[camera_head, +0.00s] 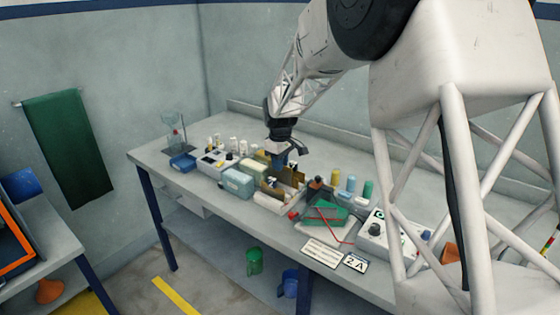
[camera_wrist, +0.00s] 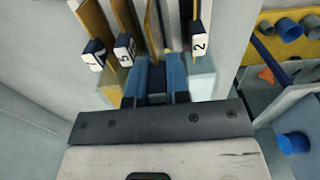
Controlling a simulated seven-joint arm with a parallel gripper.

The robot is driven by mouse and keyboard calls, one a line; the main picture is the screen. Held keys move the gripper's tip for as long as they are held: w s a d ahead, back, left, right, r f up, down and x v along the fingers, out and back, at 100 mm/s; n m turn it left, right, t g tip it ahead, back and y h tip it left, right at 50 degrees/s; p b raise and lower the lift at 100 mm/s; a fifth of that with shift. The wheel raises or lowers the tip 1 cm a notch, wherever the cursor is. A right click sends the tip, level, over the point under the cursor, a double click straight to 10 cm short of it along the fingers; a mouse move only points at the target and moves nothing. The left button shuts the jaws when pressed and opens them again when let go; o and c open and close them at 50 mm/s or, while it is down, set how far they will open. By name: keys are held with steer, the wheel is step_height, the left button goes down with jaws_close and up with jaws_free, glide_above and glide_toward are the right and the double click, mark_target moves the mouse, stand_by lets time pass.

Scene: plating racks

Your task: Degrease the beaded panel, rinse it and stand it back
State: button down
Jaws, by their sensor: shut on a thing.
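My gripper (camera_head: 278,157) is low over the row of tanks in the head view. In the wrist view its blue fingers (camera_wrist: 157,78) are shut on a thin gold-brown panel (camera_wrist: 151,30), whose top edge is between them. I cannot make out beads on it, and its lower part is hidden. Other panels with dark, white-tagged tops stand beside it: two to the left (camera_wrist: 93,55) (camera_wrist: 125,47) and one tagged 2 to the right (camera_wrist: 200,42). In the head view, brown panels (camera_head: 291,174) stand close below and right of my gripper.
A pale green box (camera_head: 238,183) and a white box with controls (camera_head: 213,163) stand left of the panels. Coloured bottles (camera_head: 351,184), a green piece (camera_head: 325,214) and a white control box (camera_head: 376,238) are to the right. The bench's back strip is mostly clear.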

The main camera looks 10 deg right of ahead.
mark_target(280, 177)
steer(key=shift+f, duration=2.65)
steer(key=shift+f, duration=0.4)
steer(key=c, duration=1)
jaws_free()
steer(key=shift+r, duration=0.1)
steer(key=shift+r, duration=3.8)
